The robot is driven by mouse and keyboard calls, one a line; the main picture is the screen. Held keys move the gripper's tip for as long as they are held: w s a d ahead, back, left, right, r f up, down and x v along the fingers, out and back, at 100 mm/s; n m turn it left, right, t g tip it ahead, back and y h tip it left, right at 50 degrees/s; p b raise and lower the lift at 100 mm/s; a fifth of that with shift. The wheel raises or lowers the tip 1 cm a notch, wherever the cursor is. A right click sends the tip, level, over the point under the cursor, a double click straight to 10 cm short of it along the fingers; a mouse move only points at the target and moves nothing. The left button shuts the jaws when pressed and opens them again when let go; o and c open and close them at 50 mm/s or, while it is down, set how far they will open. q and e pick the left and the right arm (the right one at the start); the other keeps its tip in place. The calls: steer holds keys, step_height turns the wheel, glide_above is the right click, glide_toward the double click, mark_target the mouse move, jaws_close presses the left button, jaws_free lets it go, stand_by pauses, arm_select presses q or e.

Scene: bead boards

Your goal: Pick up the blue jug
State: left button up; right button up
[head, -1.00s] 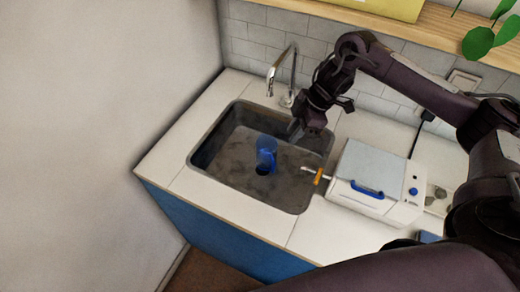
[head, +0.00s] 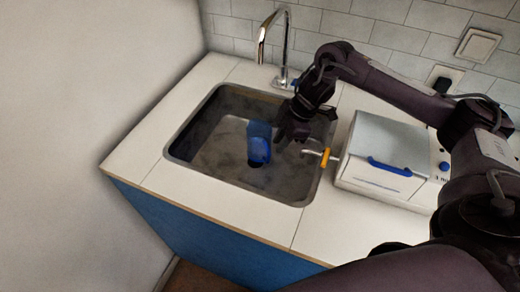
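The blue jug (head: 259,146) stands in the grey sink (head: 208,167), near its middle and close to the dark drain. My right gripper (head: 284,138) reaches down into the sink just to the right of the jug. A small gap seems to separate them. The fingers are dark and small here, so whether they are open or shut is hard to see. The jug's handle cannot be made out clearly. My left gripper is not in the picture.
A chrome tap (head: 285,45) rises behind the sink. The white counter (head: 150,135) left of the sink is clear.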

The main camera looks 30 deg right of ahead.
mark_target(262, 146)
steer(key=x, duration=0.4)
steer(key=p+x, duration=0.1)
steer(key=x, duration=0.2)
steer(key=shift+a+r, duration=0.15)
steer(key=shift+a, duration=0.1)
steer(key=shift+s, duration=0.1)
jaws_close()
